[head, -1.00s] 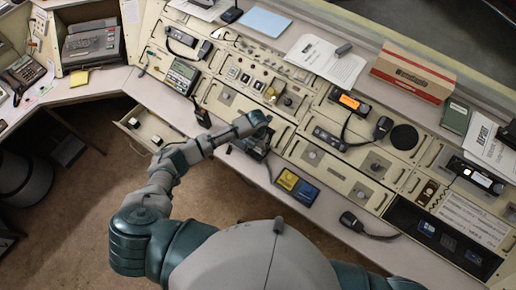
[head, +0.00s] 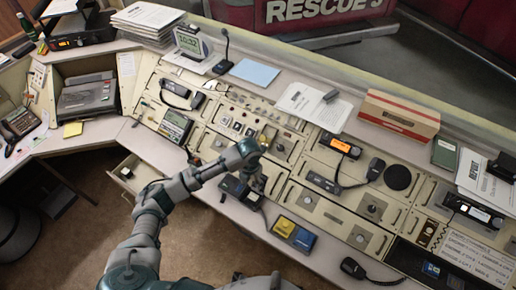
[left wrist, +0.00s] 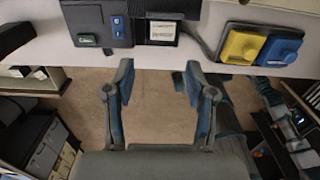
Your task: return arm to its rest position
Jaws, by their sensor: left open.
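My left arm (head: 152,215) reaches from the bottom left of the head view over the front of the console. Its gripper (head: 262,163) is above the desk, close to a black device (head: 240,191) in the picture. In the left wrist view the two fingers of the gripper (left wrist: 159,68) stand wide apart with nothing between them. Brown floor shows between them, with the desk edge beyond. My right gripper is in neither current view.
A yellow block (head: 284,227) and a blue block (head: 302,240) lie on the desk right of the gripper. A drawer (head: 122,172) stands open near the arm. A handset (head: 352,268) lies on the front ledge. Open floor (head: 85,245) lies at left.

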